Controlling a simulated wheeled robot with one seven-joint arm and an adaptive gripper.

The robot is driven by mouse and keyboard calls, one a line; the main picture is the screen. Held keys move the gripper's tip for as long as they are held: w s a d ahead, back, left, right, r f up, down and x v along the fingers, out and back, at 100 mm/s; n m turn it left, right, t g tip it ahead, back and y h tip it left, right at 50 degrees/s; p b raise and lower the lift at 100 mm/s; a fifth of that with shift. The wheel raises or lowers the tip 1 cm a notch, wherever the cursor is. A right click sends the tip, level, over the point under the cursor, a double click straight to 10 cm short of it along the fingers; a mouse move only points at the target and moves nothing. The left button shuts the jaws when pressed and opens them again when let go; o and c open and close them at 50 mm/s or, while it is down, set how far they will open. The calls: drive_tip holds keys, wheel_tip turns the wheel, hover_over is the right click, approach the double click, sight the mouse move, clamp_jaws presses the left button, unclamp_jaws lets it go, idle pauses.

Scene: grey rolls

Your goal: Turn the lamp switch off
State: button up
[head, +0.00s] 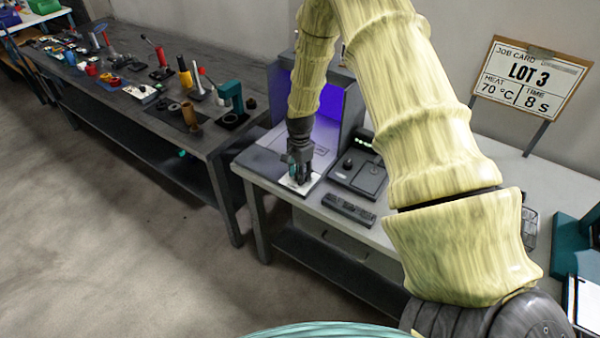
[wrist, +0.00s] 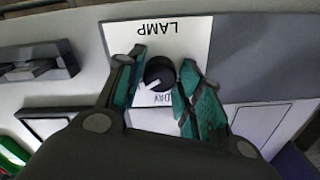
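The lamp switch is a round black knob (wrist: 160,72) with a white pointer mark, on a white plate (wrist: 190,38) lettered LAMP, upside down in the wrist view. The pointer aims toward the lower left there, and smaller lettering below is partly hidden. My gripper (wrist: 163,70) is open, with its teal fingers on either side of the knob; small gaps seem to show. In the head view my gripper (head: 299,175) points down over the white plate (head: 300,183) and hides the knob. The booth (head: 331,103) behind it glows violet.
A device with a small lit display (head: 358,178) stands right of the plate. A dark bar-shaped object (head: 349,209) lies near the bench's front edge. A job card (head: 530,78) reads LOT 3, 70 °C, 8 s. A dark table (head: 203,142) with tools stands to the left.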

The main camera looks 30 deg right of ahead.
drive_tip(key=c, duration=0.4)
drive_tip(key=shift+n, duration=0.5)
drive_tip(key=n+b, duration=0.1)
drive_tip(key=n, duration=0.9)
drive_tip(key=shift+b, duration=0.35)
drive_tip(key=n, duration=0.6)
drive_tip(key=shift+n, duration=0.3)
drive_tip(key=n, duration=0.6)
drive_tip(key=shift+c, duration=0.2)
